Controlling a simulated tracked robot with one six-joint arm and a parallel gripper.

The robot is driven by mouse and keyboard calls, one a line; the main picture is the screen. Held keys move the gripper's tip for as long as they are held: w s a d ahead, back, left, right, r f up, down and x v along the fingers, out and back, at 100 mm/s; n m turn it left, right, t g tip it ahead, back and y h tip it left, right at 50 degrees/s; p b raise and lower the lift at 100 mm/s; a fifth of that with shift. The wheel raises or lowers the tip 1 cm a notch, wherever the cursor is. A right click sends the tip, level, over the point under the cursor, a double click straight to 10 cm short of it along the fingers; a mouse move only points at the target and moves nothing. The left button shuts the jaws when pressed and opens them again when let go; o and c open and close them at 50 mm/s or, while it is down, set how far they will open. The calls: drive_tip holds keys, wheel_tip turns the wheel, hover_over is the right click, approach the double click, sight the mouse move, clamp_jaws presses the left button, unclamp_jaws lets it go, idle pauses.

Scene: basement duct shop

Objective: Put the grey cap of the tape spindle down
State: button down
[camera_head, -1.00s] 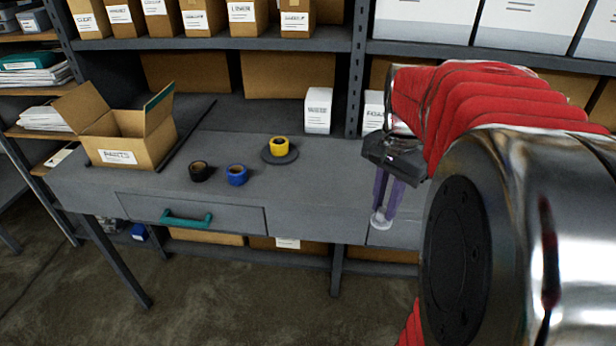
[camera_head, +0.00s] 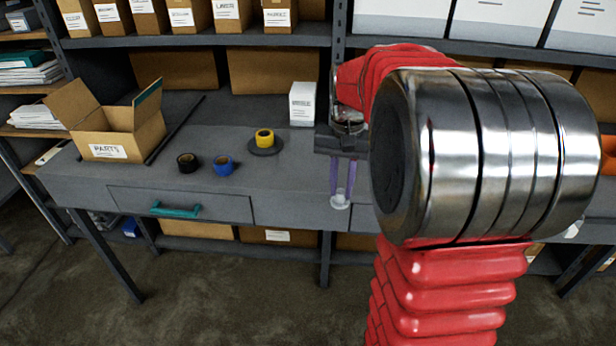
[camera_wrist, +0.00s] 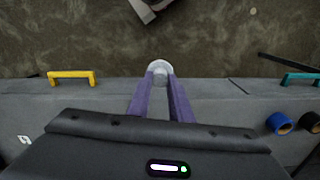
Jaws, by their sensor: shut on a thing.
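My gripper (camera_head: 340,200) has purple fingers pointing down and is shut on the light grey cap (camera_head: 340,203). In the head view the cap is at the fingertips, by the front edge of the workbench (camera_head: 290,185). In the wrist view the cap (camera_wrist: 159,68) is between the two fingertips, close to the bench edge; I cannot tell its exact height. The tape spindle (camera_head: 264,150) stands on the bench to the left, a dark round base with a yellow tape roll (camera_head: 264,138) around it.
A black roll (camera_head: 188,162) and a blue roll (camera_head: 223,165) lie left of the spindle. An open parts box (camera_head: 110,145) stands further left, beside a dark rod (camera_head: 175,128). A white box (camera_head: 303,103) stands at the back. Bench surface between spindle and gripper is clear.

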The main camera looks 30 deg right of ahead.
drive_tip(key=w+a+f+n, duration=0.4)
drive_tip(key=w+a+f, duration=0.2)
drive_tip(key=a, duration=0.4)
drive_tip(key=w+a+f+n, duration=0.4)
drive_tip(key=w+a+f, duration=0.2)
drive_tip(key=a, duration=0.5)
drive_tip(key=shift+f, duration=0.55)
